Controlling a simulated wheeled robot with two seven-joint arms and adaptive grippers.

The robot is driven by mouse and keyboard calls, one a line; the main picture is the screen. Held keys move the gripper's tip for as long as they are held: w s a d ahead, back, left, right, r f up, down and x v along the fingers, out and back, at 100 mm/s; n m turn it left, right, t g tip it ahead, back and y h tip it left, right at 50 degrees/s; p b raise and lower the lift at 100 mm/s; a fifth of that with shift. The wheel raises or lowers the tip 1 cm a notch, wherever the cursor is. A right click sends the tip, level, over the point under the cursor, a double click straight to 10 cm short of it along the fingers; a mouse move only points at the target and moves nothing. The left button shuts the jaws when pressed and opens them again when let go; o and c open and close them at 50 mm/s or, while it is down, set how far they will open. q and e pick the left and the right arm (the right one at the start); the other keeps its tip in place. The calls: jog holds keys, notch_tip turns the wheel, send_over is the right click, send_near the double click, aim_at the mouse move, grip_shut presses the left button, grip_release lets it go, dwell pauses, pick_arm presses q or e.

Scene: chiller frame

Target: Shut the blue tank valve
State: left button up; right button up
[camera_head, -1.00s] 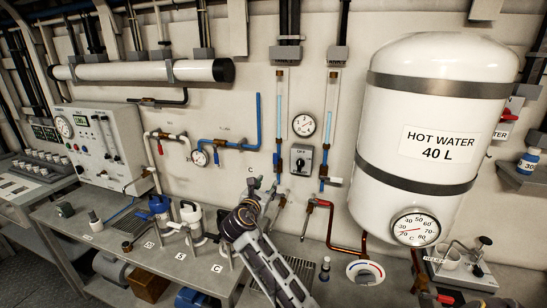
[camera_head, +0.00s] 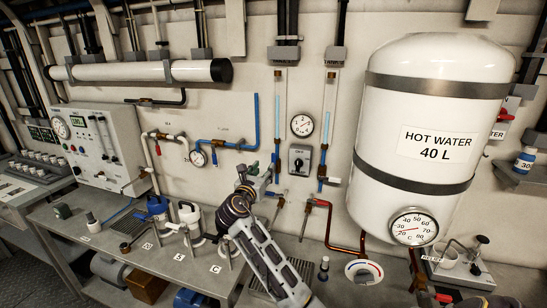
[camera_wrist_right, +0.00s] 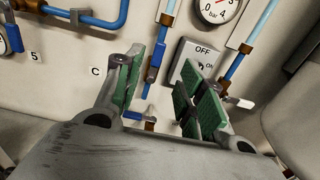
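My right gripper (camera_head: 254,176) is open at the wall, with the lower part of the left blue gauge pipe behind it. In the right wrist view its two green-padded fingers (camera_wrist_right: 170,88) stand apart. A blue valve handle (camera_wrist_right: 152,74) on that pipe shows between them, pointing up and down, nearer the left finger; whether they touch is unclear. A brass fitting (camera_wrist_right: 150,118) sits below it. The right-hand blue pipe (camera_head: 323,165) carries a pale lever (camera_head: 333,180) lying sideways. I cannot read which pipe belongs to the blue tank. My left gripper is not in view.
A switch box marked OFF (camera_head: 300,160) and a pressure gauge (camera_head: 302,125) are close right of my gripper. The white hot water tank (camera_head: 405,90) stands farther right. The bench (camera_head: 120,255) below holds several fittings.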

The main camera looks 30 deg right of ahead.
aim_at(273, 157)
jog(key=shift+p+x, duration=0.95)
jog(key=shift+x, duration=5.35)
jog(key=shift+c, duration=0.3)
grip_shut()
